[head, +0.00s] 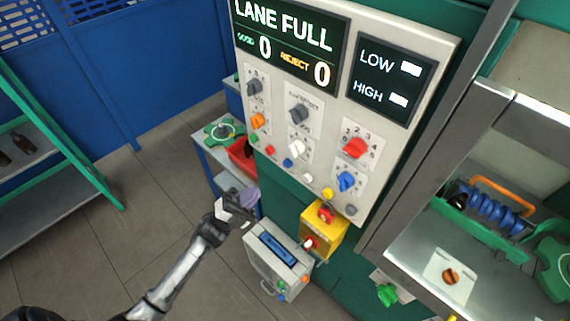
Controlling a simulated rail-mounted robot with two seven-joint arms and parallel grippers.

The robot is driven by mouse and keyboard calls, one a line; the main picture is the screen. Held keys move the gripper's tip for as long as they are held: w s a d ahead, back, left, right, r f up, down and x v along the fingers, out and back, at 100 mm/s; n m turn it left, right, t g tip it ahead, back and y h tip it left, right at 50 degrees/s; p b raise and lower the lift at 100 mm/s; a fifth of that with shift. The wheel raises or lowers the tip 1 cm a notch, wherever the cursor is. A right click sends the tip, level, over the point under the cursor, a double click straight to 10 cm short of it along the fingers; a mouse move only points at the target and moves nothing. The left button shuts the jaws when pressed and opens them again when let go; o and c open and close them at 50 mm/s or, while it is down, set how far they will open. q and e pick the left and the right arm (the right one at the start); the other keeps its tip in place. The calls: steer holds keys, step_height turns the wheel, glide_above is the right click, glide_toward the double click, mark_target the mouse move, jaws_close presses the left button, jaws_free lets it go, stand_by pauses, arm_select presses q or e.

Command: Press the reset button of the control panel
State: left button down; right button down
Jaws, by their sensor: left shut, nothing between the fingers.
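The control panel (398,126) is a pale board on a green wall. Its displays read "LANE FULL" and "LOW / HIGH", above several coloured knobs. A slanting row of buttons runs along its lower edge, including a green one, a blue button (287,163), a white button (308,177) and a yellow button (328,193). I cannot read which one is reset. My left gripper (243,212) is shut and empty, below and left of the button row in the picture, apart from the panel. My right gripper is not in view.
Below the panel are a yellow box (328,240) with a red button and a grey box (282,262) with a blue window. A small table (205,140) with a red bin (242,158) stands behind my gripper. A metal-framed bay (420,190) lies right.

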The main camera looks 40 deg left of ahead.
mark_target(287, 163)
arm_select(q)
steer(key=shift+s+d+r+m+h, duration=0.15)
steer(key=shift+s+m+h, duration=0.1)
steer(key=shift+m+h, duration=0.25)
steer(key=shift+w+y, duration=0.1)
steer(key=shift+y, duration=0.2)
steer(key=w+d+b, duration=0.1)
steer(key=w+b, duration=0.2)
steer(key=w, duration=0.5)
steer(key=shift+w, duration=0.3)
stand_by(1.3)
steer(key=shift+w, duration=0.2)
stand_by(0.4)
steer(key=shift+w+d, duration=0.1)
steer(key=shift+w, duration=0.1)
